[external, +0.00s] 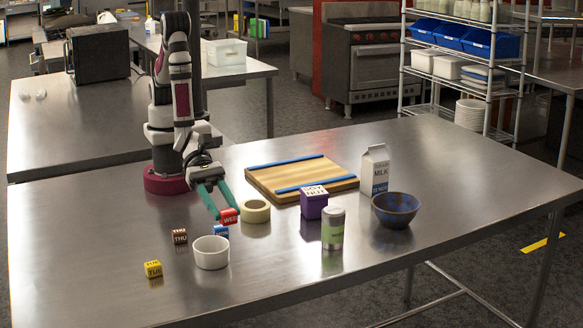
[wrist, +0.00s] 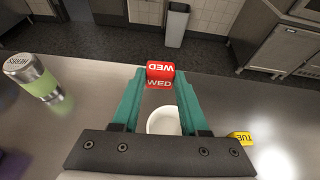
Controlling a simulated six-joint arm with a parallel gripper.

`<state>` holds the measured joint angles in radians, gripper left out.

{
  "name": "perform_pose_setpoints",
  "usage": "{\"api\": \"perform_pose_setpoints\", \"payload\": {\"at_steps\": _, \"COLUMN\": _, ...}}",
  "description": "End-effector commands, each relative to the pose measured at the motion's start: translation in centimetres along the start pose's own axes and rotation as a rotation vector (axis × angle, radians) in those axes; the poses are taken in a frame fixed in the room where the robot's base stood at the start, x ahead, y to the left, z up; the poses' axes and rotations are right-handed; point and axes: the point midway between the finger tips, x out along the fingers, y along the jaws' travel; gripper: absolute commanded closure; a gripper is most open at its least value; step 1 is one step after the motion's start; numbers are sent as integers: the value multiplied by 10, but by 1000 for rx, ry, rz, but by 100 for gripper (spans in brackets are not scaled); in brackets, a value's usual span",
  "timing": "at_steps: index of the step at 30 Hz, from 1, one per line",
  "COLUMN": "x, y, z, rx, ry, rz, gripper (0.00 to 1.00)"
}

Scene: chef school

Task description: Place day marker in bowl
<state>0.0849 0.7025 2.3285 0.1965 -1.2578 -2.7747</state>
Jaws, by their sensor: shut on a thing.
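My gripper (external: 224,212) has teal fingers shut on a red day marker (external: 230,216), a cube lettered WED. The wrist view shows the red cube (wrist: 160,74) between the fingertips. In the external view it appears low near the table; whether it touches is unclear. A dark blue bowl (external: 396,211) stands at the right, apart from my gripper. A small white bowl (external: 211,253) stands in front of my gripper and shows partly between the fingers in the wrist view (wrist: 163,121). Other day markers are brown THU (external: 180,236), blue (external: 221,232) and yellow TUE (external: 153,269).
A tape roll (external: 256,211) sits just right of my gripper. A purple box (external: 314,205), a green-and-silver shaker (external: 333,229) and a milk carton (external: 375,172) stand toward the blue bowl. A wooden board with blue strips (external: 301,179) lies behind.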

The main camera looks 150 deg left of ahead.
Motion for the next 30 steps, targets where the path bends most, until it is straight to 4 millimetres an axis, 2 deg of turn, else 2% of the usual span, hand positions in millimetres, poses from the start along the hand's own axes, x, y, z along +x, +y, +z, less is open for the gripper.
{"api": "perform_pose_setpoints", "payload": {"at_steps": 5, "x": 4, "y": 8, "z": 2, "rx": -5, "ry": 0, "rz": 16, "gripper": 100}}
{"api": "perform_pose_setpoints", "payload": {"at_steps": 8, "x": 17, "y": 33, "z": 8, "rx": -22, "ry": -2, "rz": 64, "gripper": 100}}
{"api": "perform_pose_setpoints", "payload": {"at_steps": 11, "x": 33, "y": 73, "z": 16, "rx": -48, "ry": -4, "rz": 138, "gripper": 100}}
{"api": "perform_pose_setpoints", "payload": {"at_steps": 14, "x": 46, "y": 123, "z": 25, "rx": -80, "ry": -4, "rz": 222, "gripper": 100}}
{"api": "perform_pose_setpoints", "payload": {"at_steps": 17, "x": 55, "y": 183, "z": 34, "rx": -117, "ry": -5, "rz": 317, "gripper": 100}}
{"api": "perform_pose_setpoints", "payload": {"at_steps": 18, "x": 57, "y": 209, "z": 37, "rx": -133, "ry": -5, "rz": 356, "gripper": 100}}
{"api": "perform_pose_setpoints", "payload": {"at_steps": 24, "x": 45, "y": 340, "z": 47, "rx": -216, "ry": -2, "rz": 544, "gripper": 100}}
{"api": "perform_pose_setpoints", "payload": {"at_steps": 27, "x": 32, "y": 387, "z": 49, "rx": -247, "ry": -1, "rz": 609, "gripper": 100}}
{"api": "perform_pose_setpoints", "payload": {"at_steps": 30, "x": 22, "y": 416, "z": 49, "rx": -267, "ry": -1, "rz": 650, "gripper": 100}}
